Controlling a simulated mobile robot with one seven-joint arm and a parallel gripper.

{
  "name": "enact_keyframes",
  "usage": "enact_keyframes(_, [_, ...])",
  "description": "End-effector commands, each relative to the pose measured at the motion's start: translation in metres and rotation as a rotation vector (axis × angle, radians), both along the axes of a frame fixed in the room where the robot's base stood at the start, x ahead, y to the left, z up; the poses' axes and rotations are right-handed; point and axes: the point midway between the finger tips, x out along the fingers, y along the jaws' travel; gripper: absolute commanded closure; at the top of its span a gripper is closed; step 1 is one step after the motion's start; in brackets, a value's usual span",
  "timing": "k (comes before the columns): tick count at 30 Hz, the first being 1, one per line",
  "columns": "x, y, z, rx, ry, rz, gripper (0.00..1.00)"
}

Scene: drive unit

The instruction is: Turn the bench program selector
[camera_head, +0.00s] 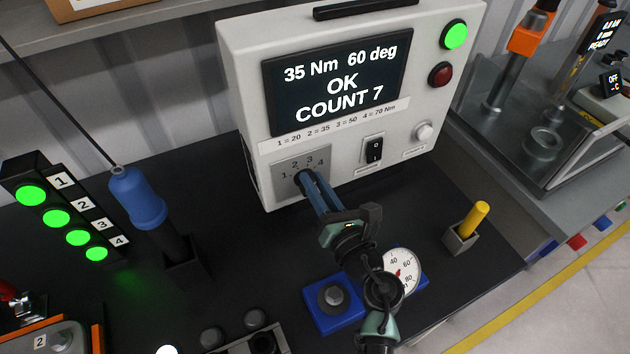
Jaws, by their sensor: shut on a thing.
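The bench program selector (301,171) is a small grey plate marked 1 to 4 at the lower left of the white control box (400,143). My gripper (308,180) reaches it from the front, and its fingers are shut on the selector's knob. The knob is hidden by the fingers, so I cannot tell which number it points at. The box's screen (338,84) reads 35 Nm, 60 deg, OK, COUNT 7. A strip below it lists 1=20, 2=35, 3=50, 4=70 Nm. A green lamp (454,36) is lit above a dark red button (440,74).
A black rocker switch (374,150) and a white knob (424,132) sit right of the selector. A blue-handled tool (137,197) stands at left beside several green lamps (56,218).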

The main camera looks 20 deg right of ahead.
Motion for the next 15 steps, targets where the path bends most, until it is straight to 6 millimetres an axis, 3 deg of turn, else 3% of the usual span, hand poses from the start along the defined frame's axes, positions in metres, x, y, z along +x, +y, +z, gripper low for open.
enact_keyframes(15, [0.0, -0.0061, -0.001, 0.377, 0.015, -0.002, 1.0])
